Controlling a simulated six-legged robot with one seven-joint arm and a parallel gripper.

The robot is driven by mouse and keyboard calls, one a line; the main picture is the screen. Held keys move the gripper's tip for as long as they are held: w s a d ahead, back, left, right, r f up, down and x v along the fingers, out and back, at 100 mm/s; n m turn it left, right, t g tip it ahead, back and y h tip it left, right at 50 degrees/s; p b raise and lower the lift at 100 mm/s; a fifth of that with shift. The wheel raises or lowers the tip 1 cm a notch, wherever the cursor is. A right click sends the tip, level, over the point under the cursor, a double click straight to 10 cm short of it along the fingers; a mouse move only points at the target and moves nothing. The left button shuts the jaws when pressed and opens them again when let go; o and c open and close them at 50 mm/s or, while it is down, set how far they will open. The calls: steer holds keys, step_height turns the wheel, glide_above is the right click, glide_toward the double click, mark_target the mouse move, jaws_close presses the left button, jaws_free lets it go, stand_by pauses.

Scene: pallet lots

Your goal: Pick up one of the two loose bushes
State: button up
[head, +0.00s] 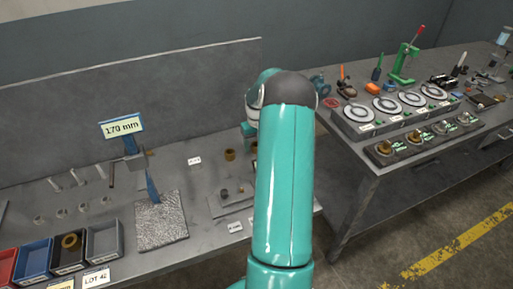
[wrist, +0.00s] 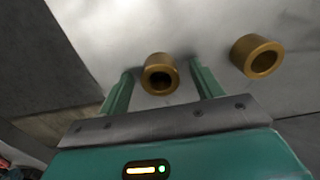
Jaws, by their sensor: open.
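Two loose brass bushes lie on the grey bench. In the wrist view one bush (wrist: 160,76) shows between the two green fingers of my gripper (wrist: 161,70), with gaps on both sides. The other bush (wrist: 257,56) is to the right, outside the right finger. My gripper is open and holds nothing. I cannot tell how far the fingertips are above the bench. In the head view one bush (head: 230,154) shows left of my arm, and the second (head: 254,148) is partly hidden by my arm, which also hides most of my gripper.
A blue stand with a "170 mm" sign (head: 121,127) and a rough grey plate (head: 161,222) are to the left. Several bins stand at the front left; the black one (head: 68,259) holds a brass ring. A second bench (head: 365,158) with dials and a green press is at right.

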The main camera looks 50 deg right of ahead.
steer(key=shift+f, duration=0.25)
steer(key=c, duration=1.1)
steer(key=shift+c, duration=0.4)
steer(key=shift+r, duration=0.15)
